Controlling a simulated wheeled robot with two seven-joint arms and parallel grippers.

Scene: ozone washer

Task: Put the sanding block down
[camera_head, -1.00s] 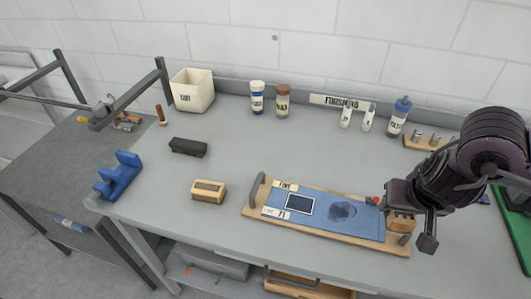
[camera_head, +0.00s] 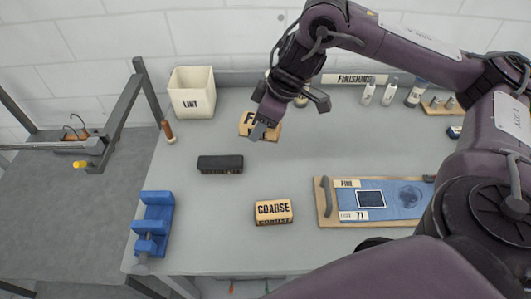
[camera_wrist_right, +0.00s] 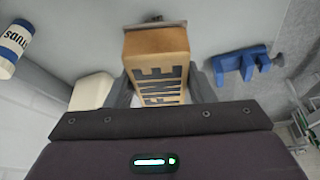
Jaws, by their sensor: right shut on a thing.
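My right gripper (camera_head: 265,127) is shut on the wooden sanding block marked FINE (camera_head: 247,118), over the back middle of the grey bench. In the right wrist view the FINE block (camera_wrist_right: 157,70) sits between the two fingers, with a darker strip at its far end. I cannot tell whether the block touches the bench top. A second wooden block, marked COARSE (camera_head: 273,211), rests on the bench nearer the front. My left gripper is not in view.
A white LINT bin (camera_head: 192,95) stands left of my gripper. A black block (camera_head: 220,164) and a blue stand (camera_head: 153,225) lie in front. A board with a blue sheet (camera_head: 325,203) is at right. Bottles (camera_head: 416,93) line the back. Bare bench surrounds the COARSE block.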

